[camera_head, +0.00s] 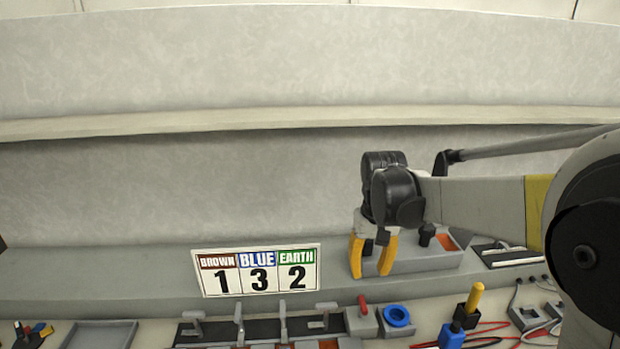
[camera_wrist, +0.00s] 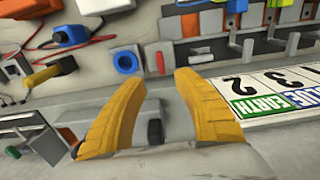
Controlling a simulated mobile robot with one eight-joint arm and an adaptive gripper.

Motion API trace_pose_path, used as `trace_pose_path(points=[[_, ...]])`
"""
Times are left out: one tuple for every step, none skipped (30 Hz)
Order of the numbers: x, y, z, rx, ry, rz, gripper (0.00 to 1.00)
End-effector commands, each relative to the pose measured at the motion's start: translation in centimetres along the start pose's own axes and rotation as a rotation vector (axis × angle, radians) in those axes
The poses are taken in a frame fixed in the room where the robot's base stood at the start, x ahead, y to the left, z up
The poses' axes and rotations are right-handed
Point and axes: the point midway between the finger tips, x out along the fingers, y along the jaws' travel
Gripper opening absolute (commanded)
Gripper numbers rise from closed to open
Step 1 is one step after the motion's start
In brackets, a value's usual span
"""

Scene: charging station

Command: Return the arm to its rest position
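My gripper (camera_head: 373,262) has two yellow fingers and points down in the head view, in front of the grey wall, to the right of the label sign. My arm reaches in from the right edge. In the wrist view the gripper (camera_wrist: 150,100) shows its two yellow fingers spread apart, with nothing held between them. A grey tray with an orange inside (camera_head: 425,262) stands behind and right of the fingers in the head view. Whether the fingers touch anything below is hard to tell, but they look clear.
The sign (camera_head: 257,270) reads BROWN 1, BLUE 3, EARTH 2. Below it are several lever switches (camera_head: 283,322). A blue ring (camera_head: 397,316), a red switch (camera_head: 363,305), blue and yellow plugs (camera_head: 474,298) and red cables lie at right. The ledge at left is clear.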

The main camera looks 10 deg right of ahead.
Motion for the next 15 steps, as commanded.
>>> trace_pose_path(points=[[-0.8, 0.0, 0.9, 0.0, 0.021, 0.0, 0.36], [-1.2, 0.0, 1.5, 0.001, 0.038, 0.001, 0.36], [-2.0, -0.1, 2.5, 0.001, 0.066, 0.001, 0.36], [-2.5, -0.1, 3.3, 0.002, 0.091, 0.001, 0.36], [-3.1, -0.1, 4.2, 0.003, 0.117, 0.002, 0.36], [-3.8, -0.1, 5.4, 0.003, 0.154, 0.002, 0.36], [-4.2, -0.2, 6.4, 0.004, 0.181, 0.003, 0.36], [-4.6, -0.2, 7.3, 0.005, 0.209, 0.003, 0.36], [-5.0, -0.2, 8.5, 0.006, 0.246, 0.003, 0.36], [-5.2, -0.2, 9.5, 0.006, 0.274, 0.003, 0.36], [-5.4, -0.2, 10.4, 0.007, 0.301, 0.004, 0.36], [-5.5, -0.3, 11.6, 0.008, 0.339, 0.004, 0.36], [-5.5, -0.3, 12.5, 0.009, 0.365, 0.004, 0.36], [-5.5, -0.3, 13.3, 0.009, 0.392, 0.004, 0.36], [-5.4, -0.3, 14.3, 0.01, 0.426, 0.004, 0.36]])
